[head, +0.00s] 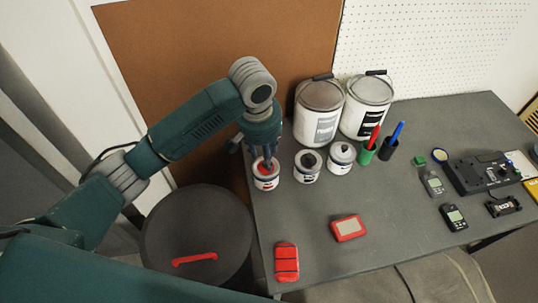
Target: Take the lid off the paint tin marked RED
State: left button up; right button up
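Three small white paint tins stand in a row on the grey table. The leftmost tin (266,183) shows red at its top and has a label too small to read. The middle tin (307,175) has a grey top with a dark centre, and the right tin (341,165) has a grey lid with a knob. My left gripper (265,163) points down at the top of the leftmost tin, its fingertips at or just above the red area. I cannot tell whether the fingers grip a lid. My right gripper is not in view.
Two large paint cans (318,128) (355,121) stand behind the tins. A red case (287,262) and a red box (349,228) lie in front. Electronics (485,172) crowd the right. A dark bin (200,240) stands left.

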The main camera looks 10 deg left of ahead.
pick_arm(q)
jog(key=w+a+r, duration=0.1)
jog(key=w+r, duration=0.1)
send_near(258, 167)
jog(key=shift+w+d+f+n+y, duration=0.1)
jog(key=shift+w+d+n+y, duration=0.05)
jog(key=shift+d, duration=0.4)
jog(key=shift+w+d+n+y, duration=0.15)
jog(key=shift+w+d, duration=0.05)
jog(key=shift+d, duration=0.35)
jog(key=f, duration=0.2)
jog(key=f+p, duration=0.1)
jog(key=w+f, duration=0.1)
jog(key=f, duration=0.1)
jog(key=shift+w+d+f+p, duration=0.15)
jog(key=shift+d+f+p, duration=0.2)
jog(key=shift+f+p, duration=0.05)
grip_shut()
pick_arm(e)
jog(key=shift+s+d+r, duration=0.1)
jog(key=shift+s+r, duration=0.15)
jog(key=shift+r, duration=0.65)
